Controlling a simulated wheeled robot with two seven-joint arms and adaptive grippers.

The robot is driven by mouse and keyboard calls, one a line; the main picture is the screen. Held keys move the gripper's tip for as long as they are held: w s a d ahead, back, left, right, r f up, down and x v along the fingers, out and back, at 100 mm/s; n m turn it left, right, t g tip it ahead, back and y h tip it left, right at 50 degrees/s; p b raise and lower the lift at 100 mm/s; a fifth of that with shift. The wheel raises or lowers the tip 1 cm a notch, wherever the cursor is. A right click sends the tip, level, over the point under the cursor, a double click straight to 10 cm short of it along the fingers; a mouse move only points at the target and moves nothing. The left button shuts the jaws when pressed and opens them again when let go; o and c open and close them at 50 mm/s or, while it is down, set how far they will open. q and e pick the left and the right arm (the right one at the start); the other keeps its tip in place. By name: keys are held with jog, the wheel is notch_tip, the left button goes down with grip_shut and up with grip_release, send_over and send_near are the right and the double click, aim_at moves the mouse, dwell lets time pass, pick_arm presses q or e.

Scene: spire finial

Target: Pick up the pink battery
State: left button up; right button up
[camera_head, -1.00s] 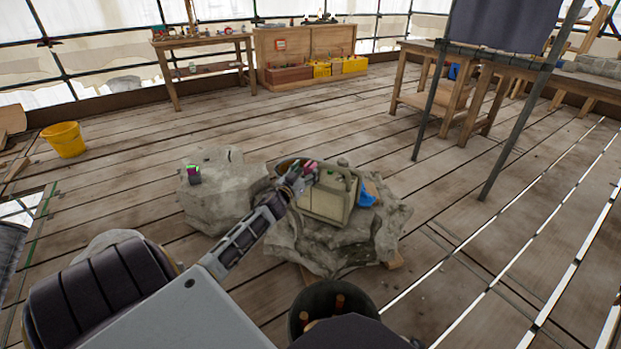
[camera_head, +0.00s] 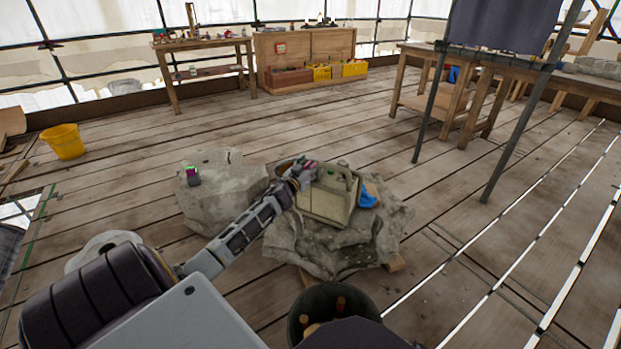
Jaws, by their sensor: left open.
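A small pink item (camera_head: 309,163), probably the pink battery, shows at the fingertips of my left gripper (camera_head: 304,172). It is at the left end of the beige toolbox (camera_head: 328,200) and is partly hidden by the gripper. My left gripper is open. I cannot tell whether its fingers touch the item. Another small dark item with pink and green on it (camera_head: 193,176) stands on the left stone block (camera_head: 218,190). My right gripper is not in view.
The toolbox stands on a large carved stone (camera_head: 335,245), with a blue cloth (camera_head: 368,197) at its right. A dark bucket (camera_head: 308,300) is at the bottom. A yellow bucket (camera_head: 65,142) stands at far left. The plank floor between is clear.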

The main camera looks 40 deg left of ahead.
pick_arm(q)
grip_shut()
dwell(0.5)
jog(key=shift+r, duration=0.15)
jog(key=shift+r+p, duration=0.7)
jog(key=shift+r, duration=0.35)
notch_tip(320, 180, up, 6)
jog(key=p, duration=0.3)
jog(key=shift+f, duration=0.2)
jog(key=shift+r+p, duration=0.45)
jog(key=shift+r, duration=0.6)
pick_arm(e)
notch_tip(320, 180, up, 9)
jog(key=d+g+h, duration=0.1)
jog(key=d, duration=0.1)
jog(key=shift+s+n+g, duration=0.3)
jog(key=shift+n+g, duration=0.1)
